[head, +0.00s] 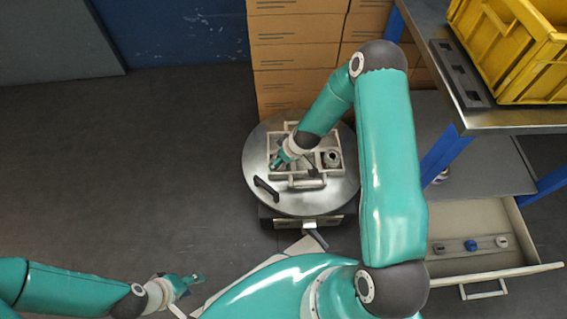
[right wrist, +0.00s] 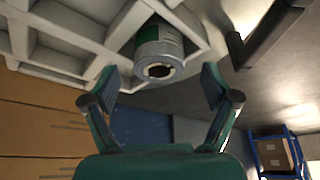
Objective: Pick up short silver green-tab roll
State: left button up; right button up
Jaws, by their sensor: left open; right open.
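In the right wrist view a short silver roll with a green patch (right wrist: 158,52) sits in a compartment of the pale divided tray (right wrist: 75,45), its dark core hole facing the camera. My right gripper (right wrist: 158,84) is open, its fingers to either side of the roll's near end; I cannot tell whether they touch it. In the head view my right gripper (head: 277,162) is at the left part of the tray (head: 306,183) and hides most of what is beneath it. A greyish roll (head: 331,158) shows in the tray's right part. My left gripper (head: 190,283) is open and empty, low at the left.
The tray lies on a round metal table (head: 318,204) with a black handle (head: 265,187). Cardboard boxes (head: 290,55) stand behind. At right are a bench with a yellow crate (head: 510,50) and an open drawer (head: 470,268) holding small parts. The left floor is clear.

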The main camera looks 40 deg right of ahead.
jog(key=x, duration=0.3)
jog(key=shift+b, duration=0.4)
jog(key=shift+r, duration=0.1)
jog(key=shift+s+d, duration=0.1)
jog(key=c, duration=1.3)
